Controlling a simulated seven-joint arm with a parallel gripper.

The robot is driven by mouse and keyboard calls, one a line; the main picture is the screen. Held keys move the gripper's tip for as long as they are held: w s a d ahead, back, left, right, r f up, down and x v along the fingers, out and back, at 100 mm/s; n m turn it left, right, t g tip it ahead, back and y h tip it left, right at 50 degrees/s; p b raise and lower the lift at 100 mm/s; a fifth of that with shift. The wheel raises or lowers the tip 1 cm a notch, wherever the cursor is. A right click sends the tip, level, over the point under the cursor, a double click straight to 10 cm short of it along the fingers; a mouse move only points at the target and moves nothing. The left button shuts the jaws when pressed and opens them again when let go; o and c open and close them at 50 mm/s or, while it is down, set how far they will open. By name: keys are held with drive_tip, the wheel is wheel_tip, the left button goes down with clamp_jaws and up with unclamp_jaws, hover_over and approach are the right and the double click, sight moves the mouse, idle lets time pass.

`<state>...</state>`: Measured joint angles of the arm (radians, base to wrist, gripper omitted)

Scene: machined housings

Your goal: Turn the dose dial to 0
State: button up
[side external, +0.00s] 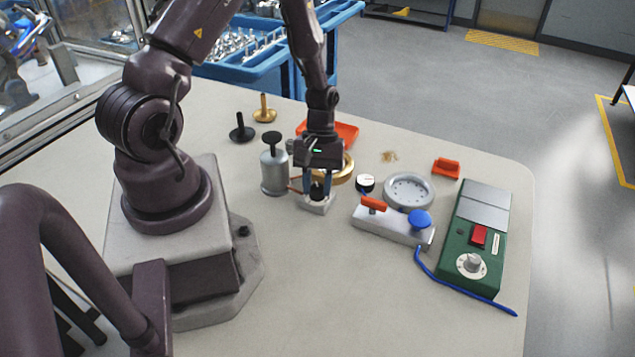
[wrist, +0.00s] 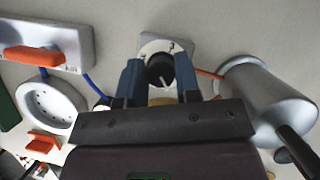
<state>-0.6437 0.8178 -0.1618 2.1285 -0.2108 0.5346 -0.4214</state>
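The dose dial appears to be the black round knob (wrist: 160,70) with a white pointer line, on a pale ring on a small grey block (side external: 318,204). In the wrist view the pointer slants toward the lower right; the scale marks are too small to read. My gripper (side external: 318,186) points down over the block. In the wrist view its two blue fingers (wrist: 159,84) stand either side of the knob. They look open, with slight gaps beside the knob, though contact is hard to judge. The fingers partly hide the knob in the side view.
A grey cylinder (side external: 273,172) with a black top stands close left, joined by an orange tube. Right are a grey block with blue knob (side external: 418,220), a round flange (side external: 428,190) and a green box (side external: 462,278) with a white dial. The front table is clear.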

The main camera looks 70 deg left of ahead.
drive_tip(key=shift+c, duration=0.7)
drive_tip(key=shift+m+g, duration=0.3)
drive_tip(key=shift+m, duration=0.5)
drive_tip(key=o, duration=0.9)
drive_tip(key=shift+o, duration=0.2)
drive_tip(key=v, duration=1.3)
drive_tip(key=shift+d, duration=0.15)
